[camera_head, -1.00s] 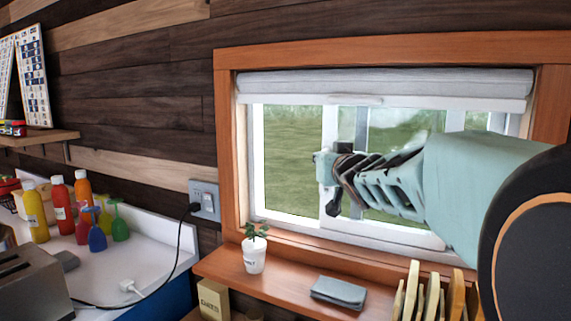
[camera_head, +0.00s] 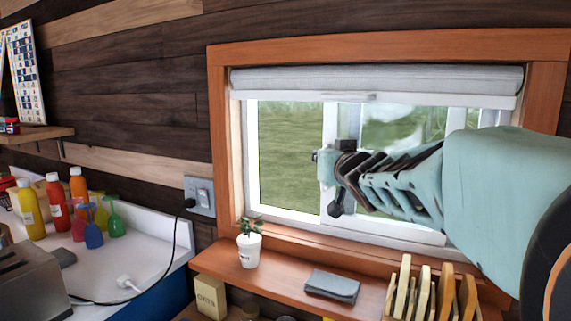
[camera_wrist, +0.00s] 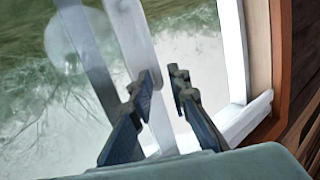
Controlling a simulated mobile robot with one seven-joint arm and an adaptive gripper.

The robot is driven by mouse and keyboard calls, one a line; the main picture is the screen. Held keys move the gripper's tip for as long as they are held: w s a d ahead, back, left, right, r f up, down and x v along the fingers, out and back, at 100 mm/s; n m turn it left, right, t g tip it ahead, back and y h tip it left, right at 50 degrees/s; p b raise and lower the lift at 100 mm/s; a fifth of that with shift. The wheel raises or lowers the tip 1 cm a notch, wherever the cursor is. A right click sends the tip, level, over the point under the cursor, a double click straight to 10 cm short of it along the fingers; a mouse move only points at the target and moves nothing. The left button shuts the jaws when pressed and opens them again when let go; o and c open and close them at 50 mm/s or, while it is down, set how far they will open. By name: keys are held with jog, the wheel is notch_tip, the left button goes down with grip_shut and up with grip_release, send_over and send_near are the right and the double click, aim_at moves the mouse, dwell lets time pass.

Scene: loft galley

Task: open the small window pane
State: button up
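The window has a clear left opening (camera_head: 285,155) and a white-framed pane (camera_head: 400,130) to its right, partly hidden by my arm. A white upright of the frame (camera_head: 329,135) stands between them. My gripper (camera_head: 328,172) is at this upright, on its lower half. In the wrist view my gripper (camera_wrist: 165,82) has its two dark fingers apart, with a narrow gap. A white upright (camera_wrist: 143,50) runs behind the left finger and down through the gap. I cannot tell whether the fingers touch it.
A rolled white blind (camera_head: 375,80) hangs at the window top. On the wooden sill shelf (camera_head: 285,273) below are a potted plant (camera_head: 249,250), a folded grey cloth (camera_head: 332,286) and several upright boards (camera_head: 425,292). Bottles (camera_head: 54,200) and a toaster (camera_head: 30,285) stand at the left.

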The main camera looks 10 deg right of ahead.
jog(key=s+p, duration=0.2)
jog(key=s, duration=0.7)
jog(key=shift+s+a+r, duration=0.2)
jog(key=shift+s+r, duration=0.05)
jog(key=shift+s, duration=0.1)
dwell(0.6)
jog(key=shift+s+f, duration=0.1)
